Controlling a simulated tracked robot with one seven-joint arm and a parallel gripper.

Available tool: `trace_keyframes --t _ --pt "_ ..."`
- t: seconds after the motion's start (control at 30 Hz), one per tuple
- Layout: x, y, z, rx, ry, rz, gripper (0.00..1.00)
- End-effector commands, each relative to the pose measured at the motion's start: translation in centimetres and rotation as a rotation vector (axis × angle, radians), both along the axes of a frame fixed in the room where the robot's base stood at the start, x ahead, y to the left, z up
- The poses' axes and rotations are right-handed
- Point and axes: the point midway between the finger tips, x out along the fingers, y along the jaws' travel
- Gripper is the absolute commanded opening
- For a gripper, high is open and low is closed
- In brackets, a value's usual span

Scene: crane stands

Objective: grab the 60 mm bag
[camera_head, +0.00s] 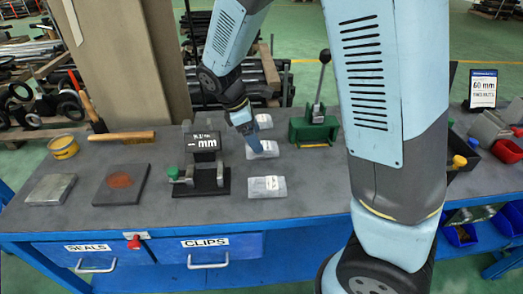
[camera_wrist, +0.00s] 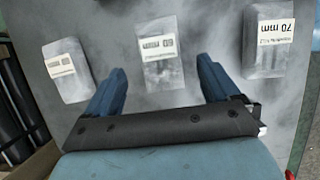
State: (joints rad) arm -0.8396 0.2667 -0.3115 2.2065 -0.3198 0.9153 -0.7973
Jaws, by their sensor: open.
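The 60 mm bag (camera_wrist: 160,55) is a grey bag with a white label, upside down in the middle of the wrist view. In the head view the middle bag of the row (camera_head: 268,150) lies under my gripper (camera_head: 253,146). My gripper (camera_wrist: 161,68) is open and empty, with its blue fingers apart to the left and right of the 60 mm bag's near part. Whether the fingertips are level with the bag or above it, I cannot tell. A 70 mm bag (camera_wrist: 267,40) lies to the right, and another bag (camera_wrist: 66,72) with an unreadable label lies to the left.
A black gauge stand (camera_head: 205,178) with a blank mm display stands left of the bags. A green press (camera_head: 313,128) stands to their right. A sign reading 60 mm (camera_head: 483,90) stands at the far right. Bare grey bench (camera_head: 240,215) lies in front.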

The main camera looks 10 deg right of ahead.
Motion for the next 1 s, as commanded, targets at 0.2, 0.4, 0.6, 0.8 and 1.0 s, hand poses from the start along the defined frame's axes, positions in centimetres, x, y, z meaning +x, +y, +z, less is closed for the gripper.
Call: trace_keyframes --t 0.2,0.4,0.6,0.8,1.0 --pt "-0.1 -0.8 -2.8 -0.003 0.002 0.000 0.89" --pt "-0.1 -1.5 -4.4 -0.002 0.002 0.000 0.89" --pt "-0.1 -1.6 -4.6 -0.001 0.001 0.001 0.89" --pt "-0.1 -1.6 -4.6 -0.001 0.001 0.001 0.75" --pt "-0.1 -1.6 -4.6 -0.001 0.001 0.001 0.56"
